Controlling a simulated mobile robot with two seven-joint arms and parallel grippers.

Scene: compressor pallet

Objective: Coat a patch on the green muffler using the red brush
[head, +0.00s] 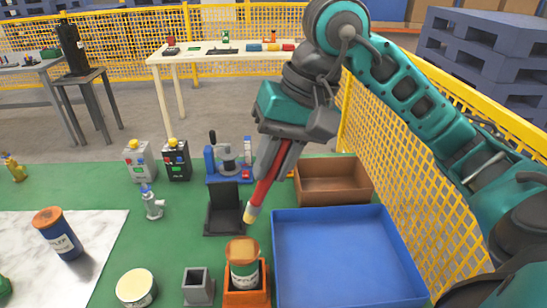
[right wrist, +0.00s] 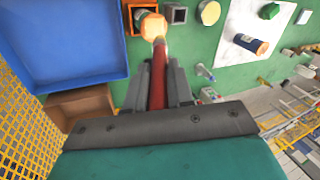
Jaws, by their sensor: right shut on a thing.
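My right gripper (head: 272,168) is shut on the red brush (head: 265,184), which hangs tilted, bristles (head: 250,214) down. In the right wrist view the red handle (right wrist: 158,90) runs between the fingers. The bristle end is above and a little behind an open can (head: 243,272) with orange-brown contents, standing in an orange holder (head: 232,298). In the right wrist view the brush end overlaps the can (right wrist: 154,27); contact cannot be told. A green piece (right wrist: 270,11), possibly the green muffler, lies on the white slab (right wrist: 238,22); the head view's left edge cuts it off. My left gripper is not in view.
A blue tray (head: 350,214) and a brown box (head: 333,183) stand right of the brush. A black stand (head: 224,214), grey square holder (head: 198,286), cream-topped tin (head: 135,287) and blue can (head: 60,240) stand left. Yellow mesh fencing (head: 385,190) borders the right.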

